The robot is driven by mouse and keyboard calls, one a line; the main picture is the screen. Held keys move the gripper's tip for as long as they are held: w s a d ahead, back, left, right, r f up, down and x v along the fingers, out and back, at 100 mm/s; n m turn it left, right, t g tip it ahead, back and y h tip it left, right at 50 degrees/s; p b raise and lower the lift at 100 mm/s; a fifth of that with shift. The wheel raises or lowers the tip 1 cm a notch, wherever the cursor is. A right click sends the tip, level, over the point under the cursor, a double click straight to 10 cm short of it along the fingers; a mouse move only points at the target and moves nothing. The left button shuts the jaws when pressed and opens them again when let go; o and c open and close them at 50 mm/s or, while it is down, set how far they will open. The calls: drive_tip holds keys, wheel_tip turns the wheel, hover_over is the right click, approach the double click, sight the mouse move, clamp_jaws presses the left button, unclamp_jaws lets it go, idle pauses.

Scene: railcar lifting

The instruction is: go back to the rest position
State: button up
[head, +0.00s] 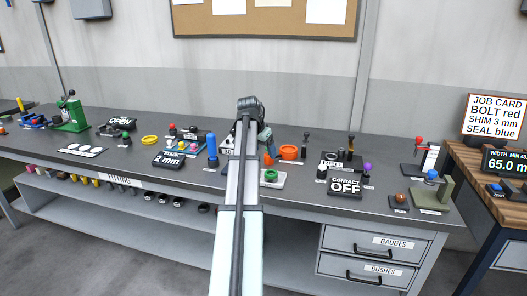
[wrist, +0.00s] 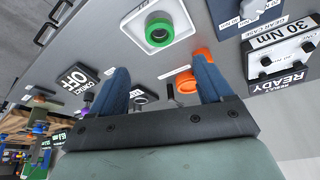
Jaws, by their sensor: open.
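My arm reaches from the bottom of the head view over the middle of the grey bench (head: 110,165). Its links hide most of my gripper there. In the wrist view my gripper (wrist: 160,70) shows two blue fingers spread wide apart, with nothing held between them.
A "CONTACT OFF" sign (head: 345,186) stands right of my arm; a "2 mm" display (head: 168,160) and blue cylinder (head: 212,146) stand left. A green press (head: 72,114) is at far left. A job card (head: 496,115) stands on the wooden table at right. The space above the bench looks clear.

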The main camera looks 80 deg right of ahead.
idle(0.3)
